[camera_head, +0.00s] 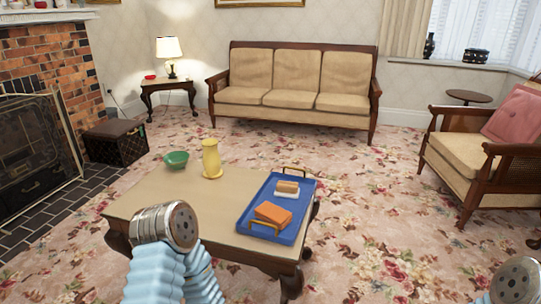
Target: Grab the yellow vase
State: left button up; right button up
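The yellow vase (211,160) stands upright near the far edge of the wooden coffee table (150,193), with a wider rim at its foot. Nothing touches it. Part of my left arm, with a light blue ridged sleeve and a round metal joint, covers the table's near left corner. A round metal part of my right arm shows at the bottom right corner. The fingers of both grippers are out of view.
A green bowl (176,160) sits left of the vase. A blue tray (257,233) with orange and white items lies on the table's right side. A sofa (290,80), an armchair (480,150) and a fireplace (40,120) surround open flowered carpet (370,230).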

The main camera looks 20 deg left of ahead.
aim_at(211, 161)
jog(key=j+z, duration=0.4)
jog(key=k+j+z, duration=0.1)
jog(key=j+z, duration=0.15)
jog(key=z, duration=0.15)
jog(key=k+j+z, duration=0.1)
jog(key=j+z, duration=0.2)
jog(key=z, duration=0.15)
jog(key=k+j+z, duration=0.15)
jog(key=j+z, duration=0.25)
jog(key=l, duration=0.1)
